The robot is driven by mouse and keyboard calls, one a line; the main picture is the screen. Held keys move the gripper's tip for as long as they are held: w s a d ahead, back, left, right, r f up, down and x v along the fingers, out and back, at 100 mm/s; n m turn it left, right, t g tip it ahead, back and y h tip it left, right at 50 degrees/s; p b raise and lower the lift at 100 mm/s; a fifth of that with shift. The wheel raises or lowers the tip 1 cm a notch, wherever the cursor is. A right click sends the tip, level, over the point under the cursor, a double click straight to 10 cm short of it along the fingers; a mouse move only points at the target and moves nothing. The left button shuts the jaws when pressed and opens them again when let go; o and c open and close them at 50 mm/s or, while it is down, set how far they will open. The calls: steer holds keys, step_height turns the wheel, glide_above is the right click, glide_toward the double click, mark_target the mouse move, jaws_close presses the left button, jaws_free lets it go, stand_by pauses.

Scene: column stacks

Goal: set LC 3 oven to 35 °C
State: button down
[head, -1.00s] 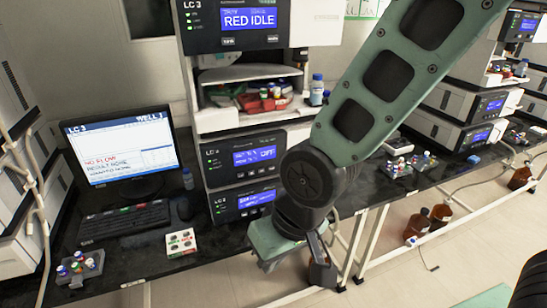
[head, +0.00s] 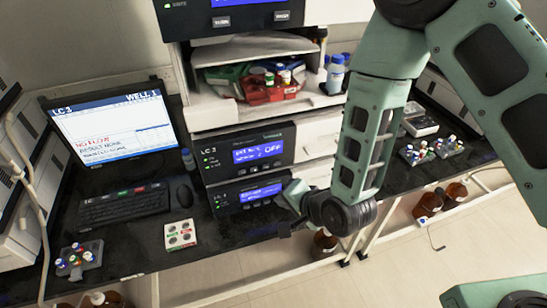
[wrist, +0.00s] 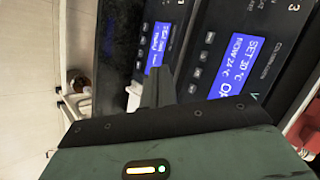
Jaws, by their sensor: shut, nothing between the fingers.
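The LC 3 oven (head: 288,136) is the upper of two dark-fronted modules under the open shelf in the head view. Its blue display (wrist: 236,66) reads SET 30 °C, NOW 24 °C and an OFF that is partly cut off in the turned wrist view. A column of small dark buttons (wrist: 201,63) runs beside the display. My gripper (head: 286,230) is low in front of the lower module in the head view. In the wrist view my gripper (wrist: 157,72) is shut and empty, its fingertips apart from the oven buttons and overlapping the lower module's front.
The lower module's blue display (head: 261,193) sits directly under the oven. The monitor (head: 113,130) shows LC 3, WELL 1 and NO FLOW. A keyboard (head: 124,206), a mouse and a vial rack (head: 180,234) are on the bench at left. Brown bottles (head: 429,204) stand below the bench.

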mark_target(266, 166)
stand_by(0.3)
steer(key=w+a, duration=0.2)
steer(key=w, duration=0.6)
steer(key=shift+w+a+p, duration=0.2)
steer(key=shift+w+p, duration=0.05)
steer(key=shift+p, duration=0.2)
stand_by(1.8)
steer(key=shift+w+a, duration=0.1)
steer(key=shift+w, duration=0.25)
steer(key=shift+w+a+b, duration=0.15)
steer(key=shift+w+b, duration=0.25)
steer(key=shift+w, duration=0.05)
stand_by(0.5)
steer(key=shift+s, duration=0.1)
steer(key=shift+s+d, duration=0.25)
steer(key=shift+s, duration=0.5)
